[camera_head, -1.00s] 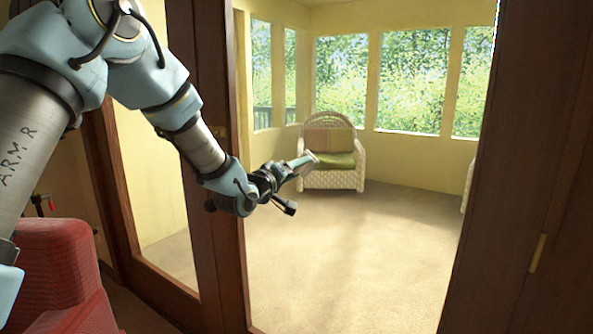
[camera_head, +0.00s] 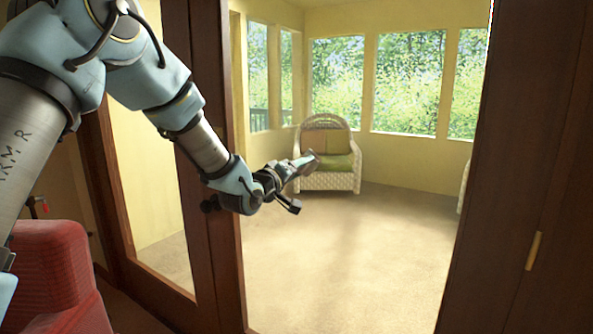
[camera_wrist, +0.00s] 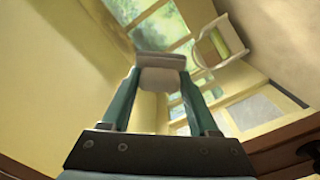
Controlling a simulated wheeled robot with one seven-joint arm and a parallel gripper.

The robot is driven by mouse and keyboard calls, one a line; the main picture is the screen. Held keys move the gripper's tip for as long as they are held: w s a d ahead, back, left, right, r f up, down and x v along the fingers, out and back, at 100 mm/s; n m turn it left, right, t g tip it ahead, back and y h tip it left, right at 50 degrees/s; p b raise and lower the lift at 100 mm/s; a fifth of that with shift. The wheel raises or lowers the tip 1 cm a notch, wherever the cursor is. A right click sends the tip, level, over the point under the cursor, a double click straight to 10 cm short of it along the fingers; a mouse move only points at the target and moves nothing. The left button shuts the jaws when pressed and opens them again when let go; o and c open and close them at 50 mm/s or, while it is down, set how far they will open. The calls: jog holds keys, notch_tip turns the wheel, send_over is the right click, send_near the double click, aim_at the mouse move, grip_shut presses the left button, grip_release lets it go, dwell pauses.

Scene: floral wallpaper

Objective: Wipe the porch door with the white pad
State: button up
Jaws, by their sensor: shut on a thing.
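My gripper (camera_head: 300,166) is at the end of my arm, in front of the porch opening. In the wrist view its two teal fingers are closed on the white pad (camera_wrist: 161,78), a small pale block between the fingertips. In the head view the pad is only a tiny grey-white edge at the tip. The porch door (camera_head: 205,225) has a dark brown wooden frame around glass and stands at the left, partly behind my arm. The pad shows in front of the sunroom, and I see no contact with the door.
A red armchair (camera_head: 55,275) is at the lower left. A dark wooden panel (camera_head: 510,200) with a brass plate (camera_head: 534,251) bounds the right. A white wicker chair (camera_head: 327,180) stands in the sunroom. The carpet (camera_head: 340,260) before it is clear.

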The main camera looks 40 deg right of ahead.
jog(key=shift+s+d+b, duration=0.25)
jog(key=shift+s+b, duration=0.15)
jog(key=shift+s, duration=0.55)
jog(key=shift+s+d+b, duration=0.3)
jog(key=shift+s+b, duration=0.15)
jog(key=shift+s, duration=0.55)
jog(key=shift+s+d+b, duration=0.25)
jog(key=shift+s+b, duration=0.15)
jog(key=shift+s, duration=0.55)
jog(key=shift+s+d+f+b, duration=0.15)
jog(key=shift+s+b, duration=0.2)
jog(key=shift+s, duration=0.3)
jog(key=shift+s+d+r+b, duration=0.1)
jog(key=shift+s+b, duration=0.25)
jog(key=shift+s, duration=0.25)
jog(key=shift+s+d+b, duration=0.2)
jog(key=shift+s+b, duration=0.1)
jog(key=shift+s, duration=0.4)
jog(key=shift+s+d+b, duration=0.25)
jog(key=shift+s+b, duration=0.1)
jog(key=shift+s, duration=0.3)
jog(key=shift+s+d+b, duration=0.2)
jog(key=shift+s+b, duration=0.1)
jog(key=shift+s, duration=0.4)
jog(key=shift+b, duration=0.35)
jog(key=shift+a, duration=0.1)
